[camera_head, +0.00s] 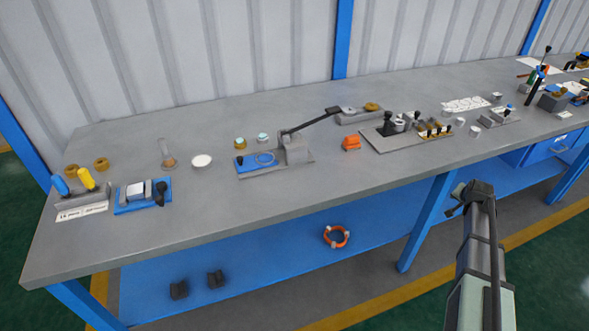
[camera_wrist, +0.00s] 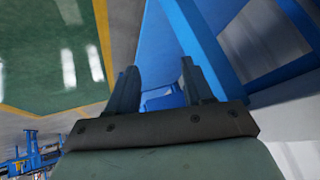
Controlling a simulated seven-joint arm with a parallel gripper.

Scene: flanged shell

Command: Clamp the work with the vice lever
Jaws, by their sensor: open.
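A small vice on a blue base (camera_head: 148,207) sits near the left end of the bench. A pale block (camera_head: 136,190) is in it, and a black lever (camera_head: 161,190) stands at its right side. Whether the block is gripped cannot be told at this size. My gripper (camera_head: 460,197) is far to the right, in front of the bench's front edge and away from the vice. In the wrist view my gripper (camera_wrist: 158,85) has its two fingers apart with nothing between them. The vice does not show in the wrist view.
A holder with blue and yellow handles (camera_head: 83,203) stands left of the vice. A lever press (camera_head: 293,150) on a grey base is at mid-bench, with a fixture plate (camera_head: 408,137) right of it. Bare bench top (camera_head: 200,215) lies right of the vice.

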